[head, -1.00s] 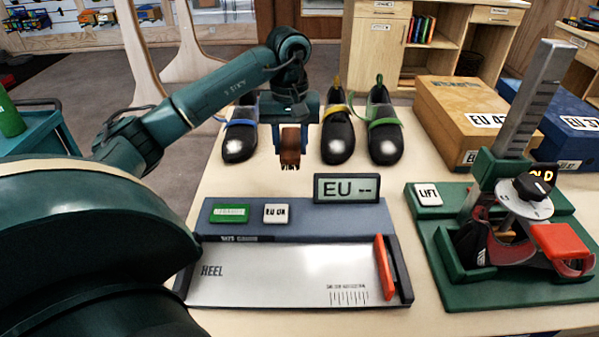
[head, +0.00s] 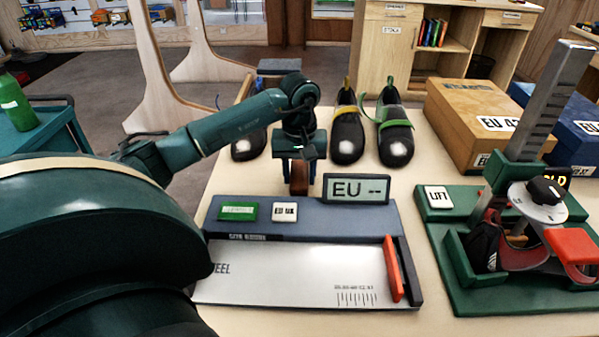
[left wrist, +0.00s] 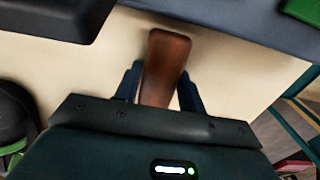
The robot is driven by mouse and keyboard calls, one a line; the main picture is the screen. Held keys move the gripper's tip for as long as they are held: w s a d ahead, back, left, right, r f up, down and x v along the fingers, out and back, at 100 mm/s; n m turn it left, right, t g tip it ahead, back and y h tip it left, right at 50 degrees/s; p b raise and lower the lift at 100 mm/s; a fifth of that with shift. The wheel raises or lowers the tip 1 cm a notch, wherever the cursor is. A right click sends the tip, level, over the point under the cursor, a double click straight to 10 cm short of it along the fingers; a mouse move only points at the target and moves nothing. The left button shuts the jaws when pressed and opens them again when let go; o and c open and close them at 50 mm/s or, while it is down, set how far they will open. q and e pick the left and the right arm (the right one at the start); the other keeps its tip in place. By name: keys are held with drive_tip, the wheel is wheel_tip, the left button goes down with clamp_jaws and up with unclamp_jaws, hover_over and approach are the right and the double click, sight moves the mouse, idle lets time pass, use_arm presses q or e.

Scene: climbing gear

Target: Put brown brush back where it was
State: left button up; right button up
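The brown brush (head: 299,179) is between the fingers of my left gripper (head: 299,170), just behind the grey-blue sizing device. In the left wrist view, the brush's smooth brown wooden body (left wrist: 165,62) sits between the two dark fingers of the left gripper (left wrist: 162,88), which are shut on it. The brush's lower end is hidden behind the device in the head view, so I cannot tell whether it touches the table. My right gripper is not in view.
The sizing device (head: 375,215) with an EU display (head: 357,189) stands in front. Black shoes (head: 347,135) (head: 395,135) stand behind; another (head: 248,146) is partly hidden by my arm. A green stretcher (head: 440,215) and a brown box (head: 470,120) are at right.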

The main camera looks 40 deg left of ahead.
sight(300, 173)
use_arm(q)
drive_tip(key=o, duration=0.4)
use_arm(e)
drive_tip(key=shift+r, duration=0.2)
use_arm(q)
drive_tip(key=shift+r, duration=0.2)
wheel_tip(300, 173, up, 12)
drive_tip(key=p, duration=0.1)
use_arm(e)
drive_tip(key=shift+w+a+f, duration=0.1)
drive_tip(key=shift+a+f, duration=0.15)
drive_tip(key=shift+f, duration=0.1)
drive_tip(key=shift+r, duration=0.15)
